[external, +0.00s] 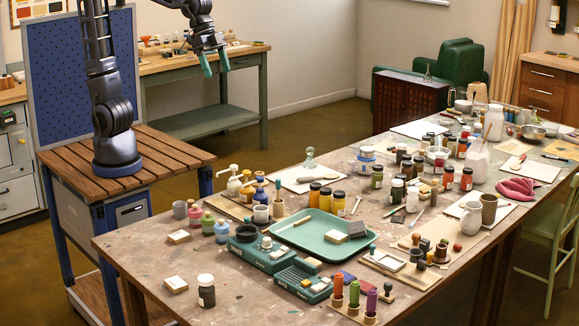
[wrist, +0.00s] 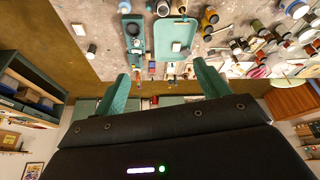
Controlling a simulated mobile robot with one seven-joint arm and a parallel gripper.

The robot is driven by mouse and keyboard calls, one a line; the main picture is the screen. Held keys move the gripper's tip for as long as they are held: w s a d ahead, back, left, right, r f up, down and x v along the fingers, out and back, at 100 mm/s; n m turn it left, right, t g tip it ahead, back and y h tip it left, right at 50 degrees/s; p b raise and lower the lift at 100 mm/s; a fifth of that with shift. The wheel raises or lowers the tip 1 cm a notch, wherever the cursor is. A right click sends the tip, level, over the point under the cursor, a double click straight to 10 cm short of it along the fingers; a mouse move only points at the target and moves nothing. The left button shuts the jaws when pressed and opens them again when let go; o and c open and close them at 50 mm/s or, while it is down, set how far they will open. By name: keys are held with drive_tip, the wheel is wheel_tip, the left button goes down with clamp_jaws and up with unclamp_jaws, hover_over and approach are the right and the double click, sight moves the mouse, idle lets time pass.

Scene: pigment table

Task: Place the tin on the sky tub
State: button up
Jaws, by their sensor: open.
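My gripper (external: 215,63) hangs high in the air beyond the table's left back side, its two teal fingers apart with nothing between them. In the wrist view my gripper (wrist: 162,80) also shows open and empty, with the table far off.
The paint-stained table (external: 140,250) is crowded. A green tray (external: 310,232) lies in the middle, with several jars behind it. Bottles (external: 234,180) stand close behind the tubs. Colored sticks (external: 354,294) stand at the front edge. The left front corner is mostly clear around a dark jar (external: 206,291).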

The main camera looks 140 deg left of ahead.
drive_tip(key=s+d+f+m, duration=0.1)
drive_tip(key=s+d+f, duration=0.1)
drive_tip(key=s+d, duration=0.6)
drive_tip(key=s+d+f+m, duration=0.2)
drive_tip(key=s+d, duration=0.5)
drive_tip(key=s, duration=0.7)
drive_tip(key=shift+d+f+h, duration=0.4)
drive_tip(key=shift+f, duration=0.05)
